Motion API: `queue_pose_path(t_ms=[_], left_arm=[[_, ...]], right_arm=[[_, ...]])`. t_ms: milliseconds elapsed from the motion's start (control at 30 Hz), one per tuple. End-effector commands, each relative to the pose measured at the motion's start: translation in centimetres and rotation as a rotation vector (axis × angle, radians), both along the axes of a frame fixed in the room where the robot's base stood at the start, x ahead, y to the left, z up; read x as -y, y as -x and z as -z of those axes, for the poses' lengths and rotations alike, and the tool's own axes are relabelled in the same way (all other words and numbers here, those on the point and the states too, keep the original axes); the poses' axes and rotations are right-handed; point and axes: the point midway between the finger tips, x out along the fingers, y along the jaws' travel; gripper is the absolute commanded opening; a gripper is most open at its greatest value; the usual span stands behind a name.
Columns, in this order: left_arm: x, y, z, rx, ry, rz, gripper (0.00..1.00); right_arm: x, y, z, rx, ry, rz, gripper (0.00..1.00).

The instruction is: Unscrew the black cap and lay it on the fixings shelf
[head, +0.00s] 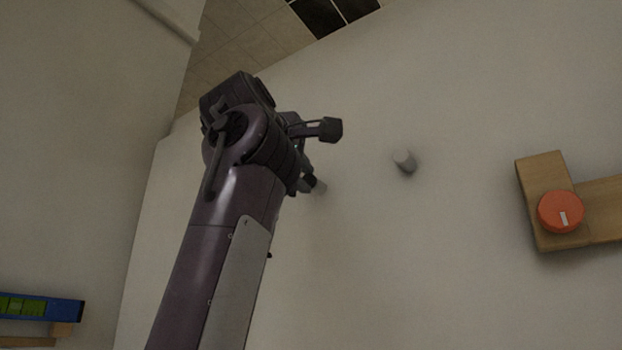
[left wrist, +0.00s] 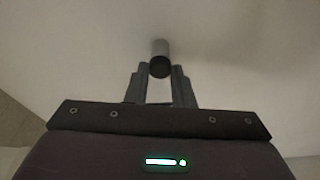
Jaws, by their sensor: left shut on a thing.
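The black cap (left wrist: 160,69) sits on the end of a grey stub (left wrist: 160,46) that stands out from the pale wall. In the left wrist view the cap lies between the two fingertips of my left gripper (left wrist: 160,76), which is shut on it. In the head view my left gripper (head: 307,178) is at the wall, mostly hidden behind its own arm. The grey stub (head: 320,187) shows just beyond it, and the cap is hard to make out there. I cannot identify the fixings shelf for sure. My right gripper is not in view.
A second grey peg (head: 404,161) stands out of the wall to the right. Farther right is a wooden block (head: 541,170) with an orange knob (head: 560,212). A blue tray (head: 66,308) with green pieces sits at the lower left. The wall between is bare.

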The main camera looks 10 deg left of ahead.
Motion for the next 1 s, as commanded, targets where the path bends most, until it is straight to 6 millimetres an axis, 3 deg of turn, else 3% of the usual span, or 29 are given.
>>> queue_pose_path(t_ms=[100,200,400,767,1000], left_arm=[[0.0,0.0,-0.3,-0.013,0.035,0.0,0.0],[0.0,0.1,-0.8,-0.07,0.189,0.0,0.0],[0.0,0.1,-0.2,-0.151,0.411,0.0,0.0],[-0.1,0.1,-0.3,-0.17,0.463,0.001,0.0],[-0.1,0.1,-0.4,-0.283,0.77,0.001,0.0]], right_arm=[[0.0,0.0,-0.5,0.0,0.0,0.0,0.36],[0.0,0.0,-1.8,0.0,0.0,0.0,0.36],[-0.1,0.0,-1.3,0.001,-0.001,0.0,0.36],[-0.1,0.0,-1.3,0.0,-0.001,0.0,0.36],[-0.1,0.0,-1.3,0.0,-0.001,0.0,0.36]])
